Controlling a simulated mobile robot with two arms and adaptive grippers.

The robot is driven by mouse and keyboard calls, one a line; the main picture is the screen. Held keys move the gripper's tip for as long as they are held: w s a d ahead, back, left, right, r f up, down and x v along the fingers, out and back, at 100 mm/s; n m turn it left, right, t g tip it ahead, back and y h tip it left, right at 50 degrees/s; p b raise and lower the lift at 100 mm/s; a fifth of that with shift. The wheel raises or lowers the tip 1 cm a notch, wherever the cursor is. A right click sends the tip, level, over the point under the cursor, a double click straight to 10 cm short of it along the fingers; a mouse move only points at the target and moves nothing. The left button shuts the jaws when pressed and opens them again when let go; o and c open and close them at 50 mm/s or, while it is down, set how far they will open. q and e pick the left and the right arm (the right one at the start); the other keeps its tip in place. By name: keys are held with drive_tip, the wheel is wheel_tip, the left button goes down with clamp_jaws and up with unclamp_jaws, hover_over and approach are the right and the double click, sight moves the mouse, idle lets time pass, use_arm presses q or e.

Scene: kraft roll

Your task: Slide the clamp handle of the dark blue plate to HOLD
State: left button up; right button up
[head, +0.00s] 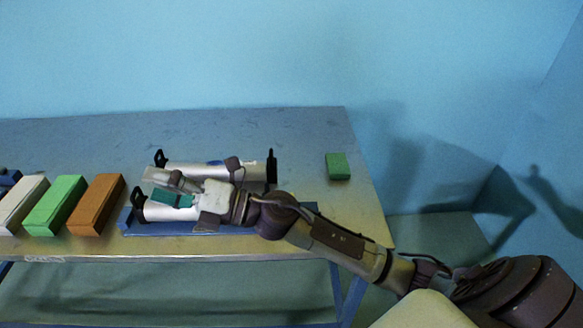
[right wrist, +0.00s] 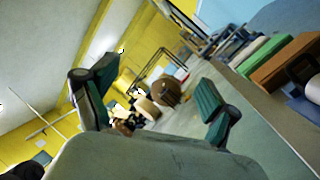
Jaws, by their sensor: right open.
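The blue plate (head: 160,230) lies along the front of the table under a silver roll (head: 155,213) with black end brackets (head: 138,204). Its clamp handle cannot be made out; my right arm and gripper cover much of the plate. My right gripper (head: 168,190) is above the left part of the front roll, fingers pointing left. In the right wrist view its teal-padded fingers (right wrist: 155,98) are wide apart, with nothing between them. The front roll and a black bracket (right wrist: 301,68) show at that view's right edge, outside the fingers. My left gripper is not in view.
A second silver roll (head: 190,171) between black brackets stands just behind. White (head: 20,203), green (head: 55,205) and orange (head: 96,204) blocks stand left of the plate. A small green block (head: 337,166) lies at the right. The table's (head: 280,132) back is clear.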

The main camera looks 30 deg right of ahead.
drive_tip(key=d+f+n+g+h, duration=0.5)
drive_tip(key=f+n+g+h, duration=0.2)
drive_tip(key=f+n+g, duration=0.55)
drive_tip(key=d+h, duration=0.3)
drive_tip(key=d, duration=0.4)
drive_tip(key=d+r+n+h, duration=0.1)
drive_tip(key=d+h, duration=0.3)
drive_tip(key=d, duration=0.4)
drive_tip(key=d+r+n+h, duration=0.1)
drive_tip(key=d+h, duration=0.2)
drive_tip(key=d, duration=0.4)
drive_tip(key=shift+w+d+r+h, duration=0.15)
drive_tip(key=shift+w+d+h, duration=0.1)
drive_tip(key=shift+w+h, duration=0.15)
drive_tip(key=shift+d+f, duration=0.1)
drive_tip(key=shift+f, duration=0.1)
use_arm(q)
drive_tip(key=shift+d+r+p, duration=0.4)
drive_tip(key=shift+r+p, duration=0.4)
drive_tip(key=shift+p, duration=0.05)
use_arm(e)
wheel_tip(320, 180, down, 13)
drive_tip(key=shift+f, duration=0.15)
